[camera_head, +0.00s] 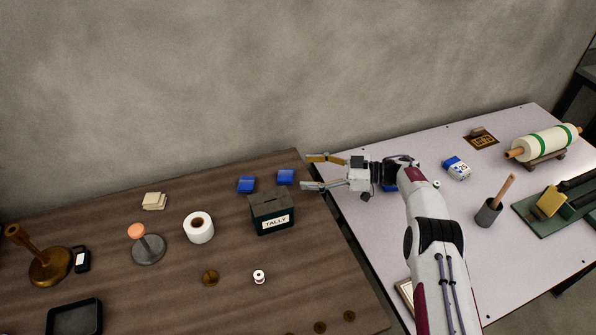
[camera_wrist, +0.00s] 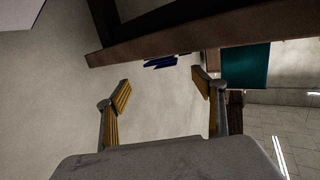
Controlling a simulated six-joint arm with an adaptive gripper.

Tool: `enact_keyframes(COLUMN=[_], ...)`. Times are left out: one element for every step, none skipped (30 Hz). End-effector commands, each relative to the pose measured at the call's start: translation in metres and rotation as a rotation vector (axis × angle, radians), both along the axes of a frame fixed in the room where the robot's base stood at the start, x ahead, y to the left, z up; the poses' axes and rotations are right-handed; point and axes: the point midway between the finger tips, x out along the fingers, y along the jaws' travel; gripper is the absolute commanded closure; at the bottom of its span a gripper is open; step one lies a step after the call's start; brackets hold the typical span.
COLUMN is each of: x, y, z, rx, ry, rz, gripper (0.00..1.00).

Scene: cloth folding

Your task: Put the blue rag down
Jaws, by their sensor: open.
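Two small blue folded pieces lie near the back right edge of the brown wooden table: a left blue piece (camera_head: 246,184) and a right blue piece (camera_head: 286,176). I cannot tell which is the rag. My gripper (camera_head: 309,172) is open and empty, just right of the right blue piece, pointing left, by the brown table's right edge. In the wrist view, my gripper (camera_wrist: 162,86) shows its two yellow-padded fingers spread apart with nothing between them. Dark blue layers (camera_wrist: 160,62) show beyond them beside the brown edge. A bit of blue (camera_head: 389,188) shows behind my wrist, partly hidden.
A dark TALLY box (camera_head: 271,212) stands just in front of the blue pieces. A white roll (camera_head: 198,228), a grey-based stand (camera_head: 148,249) and a spool (camera_head: 259,277) are nearby. The pale table (camera_head: 470,210) adjoins at right; the wall (camera_head: 300,70) is behind.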

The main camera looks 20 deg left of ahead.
Motion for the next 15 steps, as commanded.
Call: enact_keyframes(x=[0.003, 0.004, 0.005, 0.006, 0.007, 0.008, 0.009, 0.009, 0.010, 0.010, 0.010, 0.011, 0.011, 0.011, 0.011], y=[-0.008, -0.011, -0.016, -0.020, -0.023, -0.027, -0.029, -0.031, -0.033, -0.035, -0.036, -0.038, -0.038, -0.039, -0.039], z=[0.002, 0.002, 0.003, 0.003, 0.004, 0.004, 0.005, 0.005, 0.005, 0.005, 0.006, 0.006, 0.006, 0.006, 0.006], rx=[0.000, 0.000, 0.000, 0.001, 0.001, 0.001, 0.001, 0.000, 0.000, 0.000, 0.000, 0.000, 0.000, 0.000, 0.000], ry=[0.000, 0.000, -0.001, -0.001, -0.001, -0.001, -0.001, 0.000, 0.000, 0.000, 0.000, 0.000, 0.000, 0.000, 0.000], rz=[-0.002, -0.002, -0.002, -0.002, -0.002, -0.001, -0.001, -0.001, -0.001, -0.001, 0.000, 0.000, 0.000, 0.000, 0.001], gripper=[0.32, 0.32, 0.32, 0.32, 0.32, 0.32, 0.32, 0.32, 0.32, 0.32, 0.32, 0.32, 0.32, 0.32, 0.32])
